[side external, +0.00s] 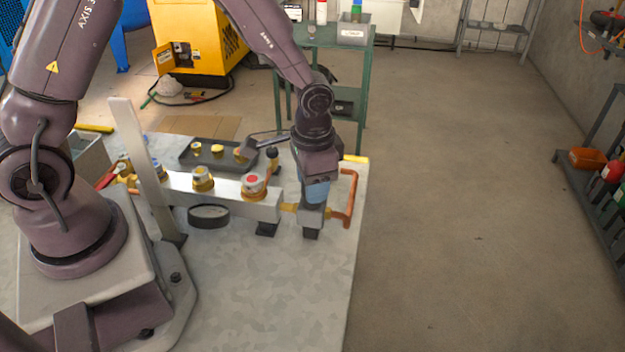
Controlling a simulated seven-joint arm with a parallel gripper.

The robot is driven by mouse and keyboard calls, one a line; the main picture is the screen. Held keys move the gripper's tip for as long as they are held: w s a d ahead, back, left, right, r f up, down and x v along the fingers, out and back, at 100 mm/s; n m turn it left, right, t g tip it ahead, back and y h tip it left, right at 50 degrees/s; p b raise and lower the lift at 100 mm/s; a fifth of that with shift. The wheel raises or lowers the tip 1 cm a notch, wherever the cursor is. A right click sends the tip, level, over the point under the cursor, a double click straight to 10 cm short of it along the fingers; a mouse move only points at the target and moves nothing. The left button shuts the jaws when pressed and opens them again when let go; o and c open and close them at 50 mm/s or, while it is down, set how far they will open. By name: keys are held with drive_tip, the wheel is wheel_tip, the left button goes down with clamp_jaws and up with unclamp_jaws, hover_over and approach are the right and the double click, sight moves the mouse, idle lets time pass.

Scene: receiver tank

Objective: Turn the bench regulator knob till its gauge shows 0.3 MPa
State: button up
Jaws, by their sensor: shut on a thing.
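My gripper (317,178) points down at the right end of the bench, over a grey regulator body (312,214). It is shut on the blue regulator knob (317,194) on top of that body. The fingertips are hard to make out at this size. The regulator joins the right end of a pale metal manifold bar (225,200) by a brass fitting. I cannot make out a gauge face or its reading from this side.
The bar carries a red-topped brass valve (254,184) and a yellow-topped one (203,178). A copper pipe (350,195) loops to the right of my gripper. A dark tray (195,163) with brass parts lies behind. The bench front (270,300) is clear.

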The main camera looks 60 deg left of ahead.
drive_tip(key=m, duration=0.5)
drive_tip(key=shift+m, duration=0.3)
drive_tip(key=m, duration=0.5)
drive_tip(key=shift+m, duration=0.3)
drive_tip(key=m, duration=1.1)
drive_tip(key=shift+h, duration=0.3)
drive_tip(key=o, duration=0.9)
drive_tip(key=r, duration=1.3)
drive_tip(key=shift+s+a, duration=0.15)
drive_tip(key=shift+s, duration=0.1)
